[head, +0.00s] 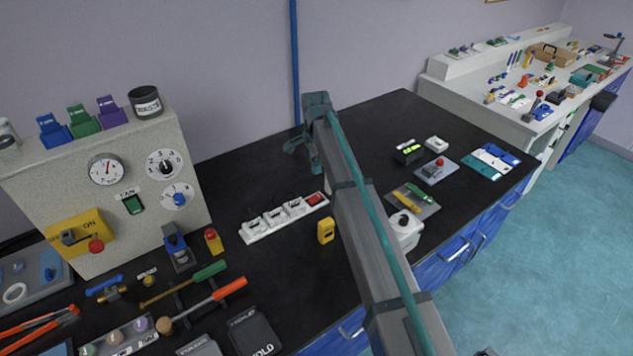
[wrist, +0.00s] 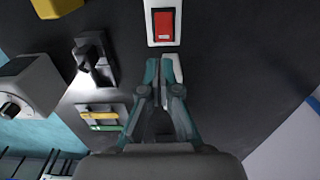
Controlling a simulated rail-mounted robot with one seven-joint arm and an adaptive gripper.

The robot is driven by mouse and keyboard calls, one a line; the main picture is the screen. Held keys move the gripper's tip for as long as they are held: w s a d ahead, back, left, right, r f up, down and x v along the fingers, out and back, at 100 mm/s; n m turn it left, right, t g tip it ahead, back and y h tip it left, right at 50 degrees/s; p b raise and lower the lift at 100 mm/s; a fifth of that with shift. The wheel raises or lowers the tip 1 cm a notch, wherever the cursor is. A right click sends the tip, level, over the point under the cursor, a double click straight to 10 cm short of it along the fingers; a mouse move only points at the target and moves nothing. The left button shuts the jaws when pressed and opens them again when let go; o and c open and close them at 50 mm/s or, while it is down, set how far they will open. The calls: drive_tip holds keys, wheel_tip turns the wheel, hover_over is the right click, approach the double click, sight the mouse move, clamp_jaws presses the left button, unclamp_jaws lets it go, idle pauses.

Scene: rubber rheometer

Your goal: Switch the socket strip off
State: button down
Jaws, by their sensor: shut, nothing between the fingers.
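The white socket strip (head: 262,227) lies on the black bench top, with several sockets in a row and a red rocker switch (head: 315,198) at its right end. In the wrist view the strip's white end (wrist: 163,43) and the red switch (wrist: 164,24) show at top centre. Whether the switch is on or off I cannot tell. My gripper (wrist: 162,66) is shut and empty, its fingertips just short of the strip's switch end in that picture, with no contact visible. In the head view my gripper (head: 304,150) hangs pointing down, behind the strip's right end.
A yellow device (head: 326,231) stands in front of the strip. A grey panel (head: 130,165) stands left. The bench behind the strip is clear.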

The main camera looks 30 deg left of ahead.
drive_tip(key=shift+r, duration=0.95)
